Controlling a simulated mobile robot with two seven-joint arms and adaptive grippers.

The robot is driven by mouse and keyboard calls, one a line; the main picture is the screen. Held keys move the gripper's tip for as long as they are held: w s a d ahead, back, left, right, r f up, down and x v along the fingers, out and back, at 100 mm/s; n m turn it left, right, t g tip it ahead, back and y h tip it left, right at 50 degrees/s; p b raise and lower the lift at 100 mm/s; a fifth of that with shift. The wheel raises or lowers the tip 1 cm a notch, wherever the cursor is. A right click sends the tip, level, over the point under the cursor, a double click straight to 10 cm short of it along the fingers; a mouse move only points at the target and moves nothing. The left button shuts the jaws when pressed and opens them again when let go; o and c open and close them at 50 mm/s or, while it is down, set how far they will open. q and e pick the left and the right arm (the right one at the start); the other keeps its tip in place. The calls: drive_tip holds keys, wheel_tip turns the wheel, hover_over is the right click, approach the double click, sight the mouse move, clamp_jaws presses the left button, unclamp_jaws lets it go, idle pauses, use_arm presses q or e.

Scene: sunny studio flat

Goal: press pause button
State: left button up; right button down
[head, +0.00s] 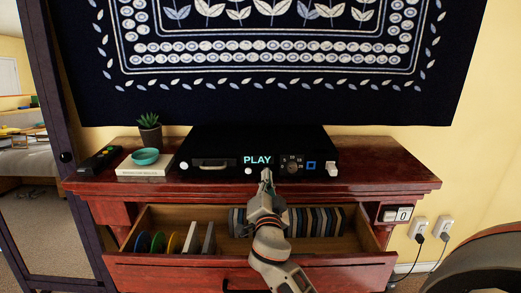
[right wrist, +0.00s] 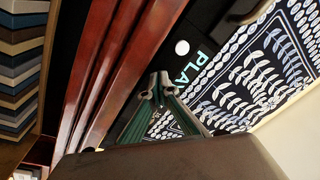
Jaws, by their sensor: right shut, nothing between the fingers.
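A black player (head: 222,141) stands on the red-brown cabinet, its display (head: 257,160) reading PLAY in light blue. A small white round button (head: 248,171) sits below the display's left part; a white round button also shows beside the lettering in the right wrist view (right wrist: 182,47). Another white button (head: 183,166) is at the far left of the front. No label marks a pause button legibly. My right gripper (head: 266,174) is shut and empty, its tips in front of the player just below the display, right of the white button. Contact cannot be told. My left gripper is not in view.
The cabinet's drawer (head: 130,226) is open beneath my right arm, holding discs and a row of cases (head: 325,221). Right of the display are a dial (head: 291,166) and a white switch (head: 332,169).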

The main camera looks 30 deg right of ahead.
drive_tip(key=r+b+v, duration=0.1)
drive_tip(key=b+v, duration=0.1)
drive_tip(key=v, duration=0.5)
idle(0.7)
idle(0.9)
